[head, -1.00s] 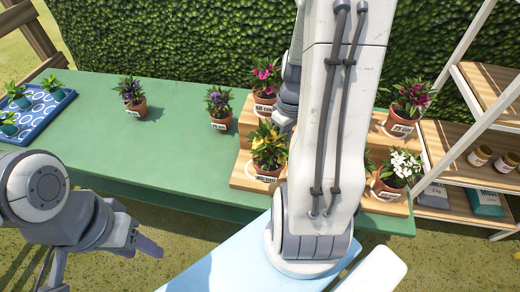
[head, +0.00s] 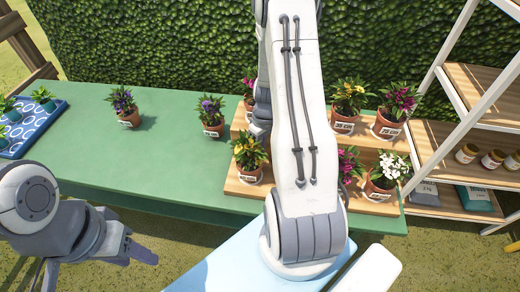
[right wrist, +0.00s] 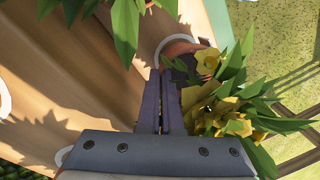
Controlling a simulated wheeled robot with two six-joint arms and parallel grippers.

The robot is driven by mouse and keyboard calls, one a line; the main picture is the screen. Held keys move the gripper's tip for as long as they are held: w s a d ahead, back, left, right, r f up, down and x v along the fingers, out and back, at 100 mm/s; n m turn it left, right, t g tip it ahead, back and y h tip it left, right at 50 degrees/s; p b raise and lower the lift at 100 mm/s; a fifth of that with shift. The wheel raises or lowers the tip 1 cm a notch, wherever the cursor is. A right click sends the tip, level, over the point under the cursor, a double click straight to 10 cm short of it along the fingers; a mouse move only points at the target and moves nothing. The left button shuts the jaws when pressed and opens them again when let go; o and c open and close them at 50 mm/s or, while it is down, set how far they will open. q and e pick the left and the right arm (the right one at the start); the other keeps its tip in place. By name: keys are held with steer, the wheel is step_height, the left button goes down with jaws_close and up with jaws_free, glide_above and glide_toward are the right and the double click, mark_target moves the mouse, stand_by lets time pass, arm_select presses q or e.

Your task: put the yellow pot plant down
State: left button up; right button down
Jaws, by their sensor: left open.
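The yellow pot plant (head: 248,150), in a terracotta pot with a white label, is upright at the front left of the wooden stepped stand (head: 240,187). Whether its pot touches the step I cannot tell. My right arm hides the right gripper in the head view. In the right wrist view its fingers (right wrist: 166,105) are close together at the pot's rim (right wrist: 178,50), with yellow flowers (right wrist: 225,105) beside them; they look shut on the pot. A second yellow plant (head: 350,97) stands on the upper step. My left gripper (head: 145,255) is open and empty, off the table's front.
Magenta plants (head: 398,105) and a white-flowered plant (head: 385,172) share the stand. Two purple plants (head: 122,105) (head: 211,115) and a blue tray (head: 30,128) are on the green table (head: 160,170). A rack (head: 480,160) with jars stands right. The table's left front is clear.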

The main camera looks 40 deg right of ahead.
steer(key=shift+f, duration=0.2)
steer(key=c, duration=1.1)
jaws_free()
step_height(320, 180, up, 12)
steer(key=d, duration=0.1)
steer(key=shift+d+r+b, duration=0.2)
steer(key=shift+b, duration=0.25)
